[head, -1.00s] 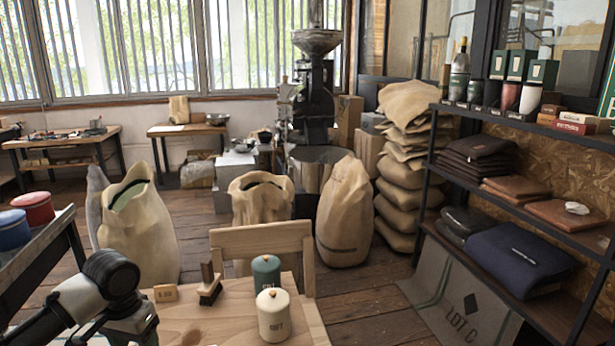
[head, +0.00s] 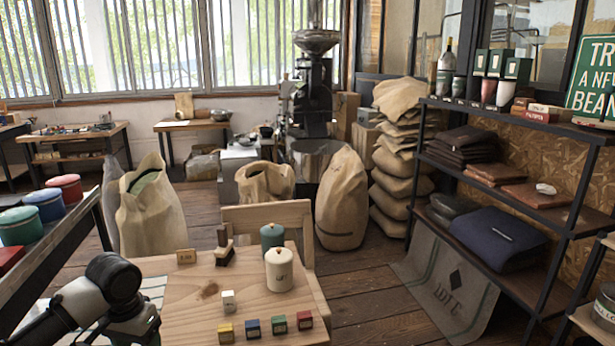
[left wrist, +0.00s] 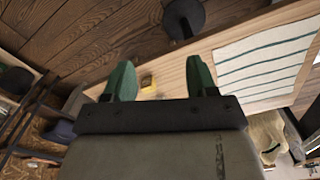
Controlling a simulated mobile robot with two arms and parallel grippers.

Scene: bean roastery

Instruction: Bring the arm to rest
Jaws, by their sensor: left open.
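My left arm (head: 95,300) comes in from the lower left of the head view, bent at a dark round joint, beside the wooden table (head: 190,310). My right gripper is in neither view.
The table bears a cream canister (head: 279,271), a teal canister (head: 272,237), a brush (head: 224,250), a white cube (head: 228,301) and several coloured cubes. A striped cloth (left wrist: 265,55) lies flat. A chair (head: 268,215) stands behind; shelves (head: 520,210) stand right.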

